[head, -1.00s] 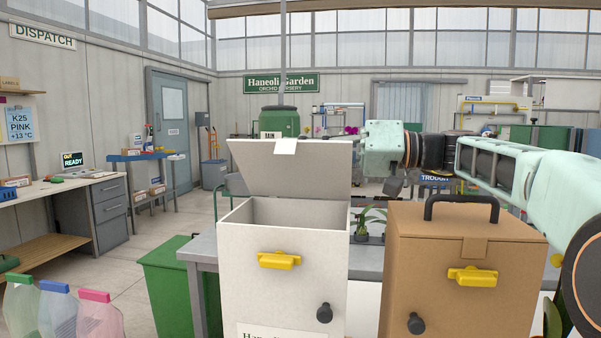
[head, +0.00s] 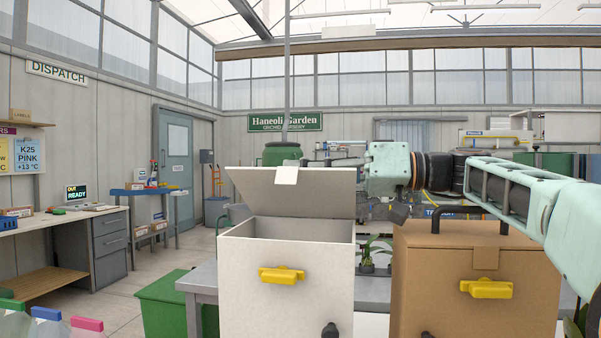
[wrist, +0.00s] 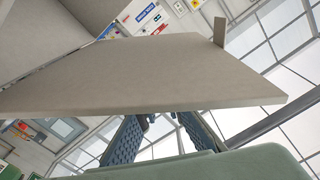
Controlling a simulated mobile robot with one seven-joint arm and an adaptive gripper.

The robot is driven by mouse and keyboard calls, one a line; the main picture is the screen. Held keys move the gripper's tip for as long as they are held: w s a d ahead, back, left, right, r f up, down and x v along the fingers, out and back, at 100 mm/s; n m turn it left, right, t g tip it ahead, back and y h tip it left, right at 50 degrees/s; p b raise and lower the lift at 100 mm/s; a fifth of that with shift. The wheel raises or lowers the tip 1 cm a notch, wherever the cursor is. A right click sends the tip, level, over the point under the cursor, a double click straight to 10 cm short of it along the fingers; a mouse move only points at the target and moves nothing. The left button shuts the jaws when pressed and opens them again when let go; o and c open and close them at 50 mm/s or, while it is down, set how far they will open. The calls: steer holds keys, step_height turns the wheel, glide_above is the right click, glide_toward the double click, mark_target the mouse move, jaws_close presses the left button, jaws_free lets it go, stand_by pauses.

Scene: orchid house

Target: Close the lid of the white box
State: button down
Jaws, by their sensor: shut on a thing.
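The white box (head: 285,302) stands at the centre of the head view with its yellow latch on the front. Its lid (head: 290,195) is partly raised at the back and leans forward over the opening, with a pale tab (head: 286,175) at its upper edge. In the wrist view the lid (wrist: 150,80) spans the frame. My gripper's blue ridged fingers (wrist: 160,130) meet it near its lower edge, shut on it; their tips are partly hidden by the lid.
A brown box (head: 475,275) with a black handle and yellow latch stands close to the right. A green bin (head: 170,302) is on the floor at left, beside a grey table (head: 200,284). A small potted plant (head: 372,250) stands between the boxes, farther back.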

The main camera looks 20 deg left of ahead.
steer(key=c, duration=2)
jaws_free()
steer(key=shift+c, duration=0.2)
steer(key=shift+r, duration=5)
